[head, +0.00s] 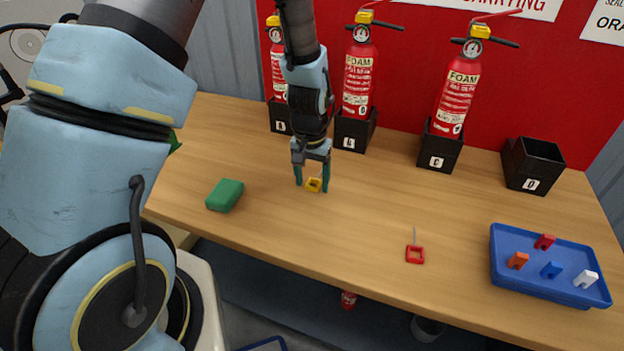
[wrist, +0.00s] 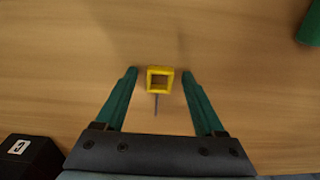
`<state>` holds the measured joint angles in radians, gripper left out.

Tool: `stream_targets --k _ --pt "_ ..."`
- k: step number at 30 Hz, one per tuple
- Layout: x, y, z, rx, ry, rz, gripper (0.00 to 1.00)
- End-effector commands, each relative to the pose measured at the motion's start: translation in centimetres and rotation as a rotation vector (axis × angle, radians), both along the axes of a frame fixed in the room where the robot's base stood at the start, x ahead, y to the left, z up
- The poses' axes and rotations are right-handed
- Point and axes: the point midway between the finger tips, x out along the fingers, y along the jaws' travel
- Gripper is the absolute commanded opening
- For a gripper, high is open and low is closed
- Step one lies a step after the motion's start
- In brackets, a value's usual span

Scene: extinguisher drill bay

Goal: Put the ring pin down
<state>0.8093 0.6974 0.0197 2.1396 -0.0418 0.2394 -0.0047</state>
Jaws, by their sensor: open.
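A yellow square ring pin (head: 314,184) with a thin grey pin lies on the wooden table, between the fingertips of my gripper (head: 312,187). In the wrist view the yellow ring pin (wrist: 160,80) sits between the tips of my open gripper (wrist: 160,78), with a gap on each side and its thin pin pointing back toward the palm. The fingers hold nothing. A red ring pin (head: 415,254) lies apart on the table to the right, its thin pin pointing toward the back.
Three foam extinguishers (head: 358,75) stand in black labelled holders along the back. The holder marked D (head: 531,165) is empty. A green block (head: 225,195) lies left of my gripper. A blue tray (head: 510,284) with several coloured clips is at right.

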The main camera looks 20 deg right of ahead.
Motion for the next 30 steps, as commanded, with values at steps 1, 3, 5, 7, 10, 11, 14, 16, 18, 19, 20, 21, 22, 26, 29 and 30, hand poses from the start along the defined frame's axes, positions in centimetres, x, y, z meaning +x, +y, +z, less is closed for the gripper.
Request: stream_targets --k 1,3,5,7,10,11,14,16,18,19,20,21,22,26,29,30 --pt "0.0 0.0 0.3 -0.001 -0.001 0.000 0.71" --pt "0.0 0.0 0.7 -0.001 -0.001 0.000 0.71" --pt "0.0 0.0 1.4 -0.002 -0.002 0.000 0.71" --pt "0.0 0.0 2.4 -0.003 -0.004 0.000 0.71" --pt "-0.1 0.1 4.4 -0.003 -0.004 0.000 0.71" --pt "-0.2 0.1 5.0 -0.004 -0.004 0.000 0.71" --pt "-0.3 0.2 7.0 -0.006 -0.004 0.000 0.71" --pt "-0.3 0.3 8.4 -0.004 -0.004 -0.001 0.71" --pt "-0.4 0.3 9.6 -0.004 -0.004 -0.001 0.71" --pt "-0.4 0.4 10.0 -0.003 -0.003 -0.001 0.71" --pt "-0.4 0.4 10.4 -0.003 -0.004 -0.001 0.71" --pt "-0.5 0.4 10.9 -0.003 -0.003 -0.001 0.71" --pt "-0.5 0.4 11.2 -0.002 -0.002 -0.001 0.71" --pt "-0.5 0.5 12.0 -0.001 -0.001 -0.001 0.71" --pt "-0.6 0.5 12.2 0.000 0.000 -0.001 0.71" --pt "-0.6 0.5 12.2 0.000 0.000 0.000 0.71"
